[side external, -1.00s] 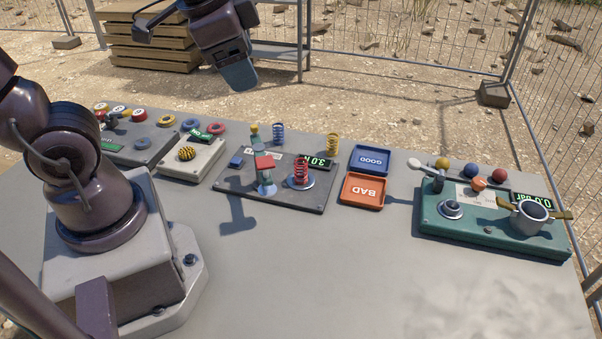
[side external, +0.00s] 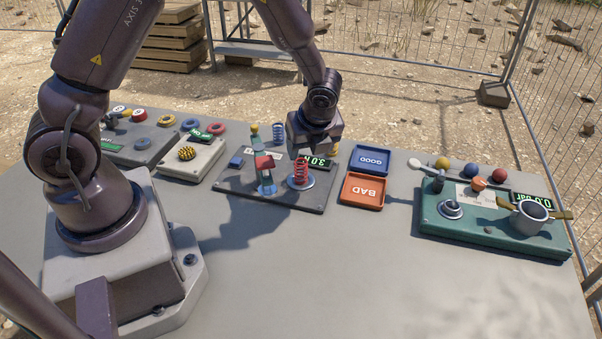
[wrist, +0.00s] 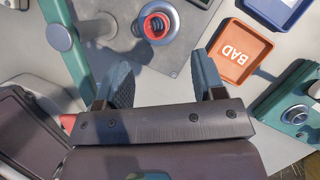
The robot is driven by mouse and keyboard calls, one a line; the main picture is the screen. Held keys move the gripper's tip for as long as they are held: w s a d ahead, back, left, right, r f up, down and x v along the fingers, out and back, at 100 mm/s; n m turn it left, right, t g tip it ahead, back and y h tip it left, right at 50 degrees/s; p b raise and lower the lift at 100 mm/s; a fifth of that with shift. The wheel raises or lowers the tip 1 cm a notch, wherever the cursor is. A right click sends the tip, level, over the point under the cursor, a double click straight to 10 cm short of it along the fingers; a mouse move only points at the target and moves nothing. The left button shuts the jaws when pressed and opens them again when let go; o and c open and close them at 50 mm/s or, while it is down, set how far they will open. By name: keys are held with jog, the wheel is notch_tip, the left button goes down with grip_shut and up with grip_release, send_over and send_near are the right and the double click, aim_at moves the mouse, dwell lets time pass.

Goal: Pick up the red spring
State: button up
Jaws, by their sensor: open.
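The red spring (side external: 300,170) stands upright on a round silver disc (side external: 301,184) on the dark grey test plate (side external: 240,189). In the wrist view the red spring (wrist: 157,27) is seen from above on its disc, ahead of the fingers. My gripper (side external: 314,150) hangs just above and behind the spring in the side view, pointing down. In the wrist view my gripper (wrist: 165,75) has its two fingers wide apart with nothing between them. The spring is not between the fingertips and appears apart from them.
A green press post with a red part (side external: 265,172) stands close left of the spring. A blue spring (side external: 279,133) stands behind. A blue GOOD tray (side external: 370,171) and an orange BAD tray (side external: 361,203) lie to the right. The table front is clear.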

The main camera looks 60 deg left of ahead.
aim_at(301, 168)
jog(key=x, duration=1)
jog(key=shift+s, duration=0.25)
jog(key=c, duration=1.1)
jog(key=shift+o, duration=0.2)
jog(key=shift+r, duration=0.15)
